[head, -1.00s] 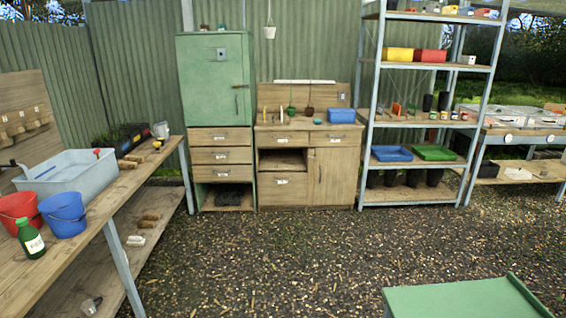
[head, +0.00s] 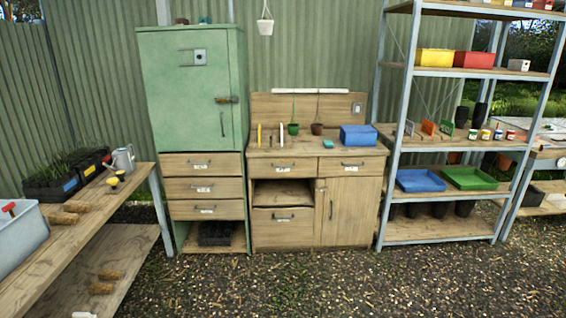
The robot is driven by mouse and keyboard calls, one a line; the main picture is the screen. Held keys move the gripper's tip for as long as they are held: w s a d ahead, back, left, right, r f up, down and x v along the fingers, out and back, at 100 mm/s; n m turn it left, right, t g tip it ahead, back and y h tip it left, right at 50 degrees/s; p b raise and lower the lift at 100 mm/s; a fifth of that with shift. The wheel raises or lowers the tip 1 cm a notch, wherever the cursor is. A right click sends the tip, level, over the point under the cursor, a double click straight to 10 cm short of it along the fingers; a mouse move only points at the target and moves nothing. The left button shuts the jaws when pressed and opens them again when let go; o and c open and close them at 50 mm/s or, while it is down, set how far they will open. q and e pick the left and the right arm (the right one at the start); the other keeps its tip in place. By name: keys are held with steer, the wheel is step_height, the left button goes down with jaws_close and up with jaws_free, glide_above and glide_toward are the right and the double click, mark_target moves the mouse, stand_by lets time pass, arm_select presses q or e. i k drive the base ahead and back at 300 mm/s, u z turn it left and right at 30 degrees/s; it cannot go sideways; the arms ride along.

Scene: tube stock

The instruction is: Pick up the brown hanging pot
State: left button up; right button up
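The brown hanging pot (head: 316,129) hangs on a thin cord just above the wooden workbench (head: 350,164), in front of its back board. A green hanging pot (head: 293,129) hangs just left of it. Neither of my grippers is in view.
A green cabinet (head: 190,92) stands left of the workbench and a metal shelf rack (head: 434,238) stands right of it. A blue box (head: 358,135) sits on the bench. A wooden table (head: 95,205) is at the left. Gravel ground (head: 290,285) ahead is clear.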

mark_target(317, 129)
steer(key=i, duration=2.25)
steer(key=z, duration=2.35)
steer(key=i, duration=1.15)
steer(key=u, duration=2.35)
